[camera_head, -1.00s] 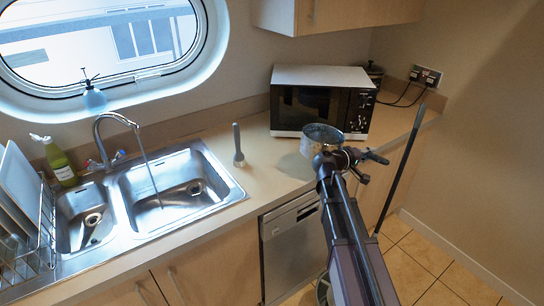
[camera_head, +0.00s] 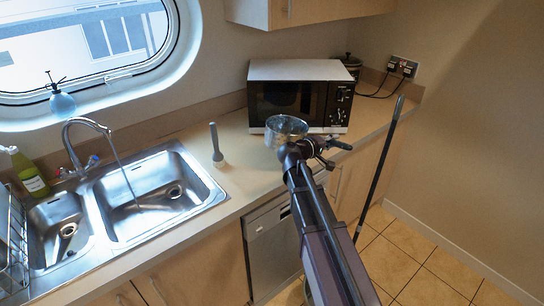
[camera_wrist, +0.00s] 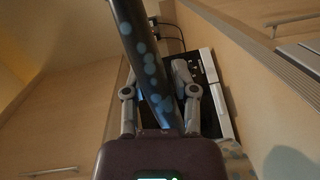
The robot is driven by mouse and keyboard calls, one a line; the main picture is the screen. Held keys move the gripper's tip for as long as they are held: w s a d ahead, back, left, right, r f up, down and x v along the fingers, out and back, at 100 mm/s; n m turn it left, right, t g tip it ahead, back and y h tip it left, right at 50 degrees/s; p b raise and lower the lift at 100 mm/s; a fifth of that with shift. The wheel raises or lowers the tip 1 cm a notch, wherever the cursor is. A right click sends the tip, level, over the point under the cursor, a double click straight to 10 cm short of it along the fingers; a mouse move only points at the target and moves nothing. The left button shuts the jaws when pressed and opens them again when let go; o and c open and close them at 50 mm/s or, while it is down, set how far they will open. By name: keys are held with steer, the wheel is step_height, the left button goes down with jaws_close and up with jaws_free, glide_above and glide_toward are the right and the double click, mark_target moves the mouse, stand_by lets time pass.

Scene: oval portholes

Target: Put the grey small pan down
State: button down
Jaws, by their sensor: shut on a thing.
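The grey small pan (camera_head: 286,131) is in front of the microwave, over the worktop (camera_head: 245,165). I cannot tell whether its base touches the worktop. My gripper (camera_head: 304,149) is shut on the pan's handle, to the lower right of the bowl. The dark handle end sticks out to the right. In the wrist view, my gripper (camera_wrist: 158,88) has a finger on each side of a dark bar with bluish spots, which looks like the handle.
The microwave (camera_head: 300,97) stands close behind the pan. A grey upright utensil (camera_head: 217,145) stands on the worktop to the left, beside the sink (camera_head: 150,190). Clear worktop lies between utensil and pan. A dark pole (camera_head: 380,165) leans at the worktop's right end.

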steer(key=s+a+f+n+t+b, duration=0.3)
steer(key=s+a+b, duration=0.3)
steer(key=a, duration=0.6)
steer(key=shift+s+n+h, duration=0.3)
steer(key=shift+s, duration=0.5)
steer(key=shift+s+r, duration=0.1)
steer(key=s+d+m+g+h, duration=0.2)
steer(key=s+d+m+g, duration=0.1)
steer(key=s+m+g, duration=0.3)
steer(key=shift+s+g+h+p, duration=0.3)
steer(key=shift+s, duration=0.3)
steer(key=shift+w, duration=0.15)
steer(key=w+f+b, duration=0.1)
steer(key=w, duration=1.3)
steer(key=shift+w+a+f, duration=0.15)
steer(key=shift+w+f, duration=0.1)
steer(key=shift+w, duration=0.1)
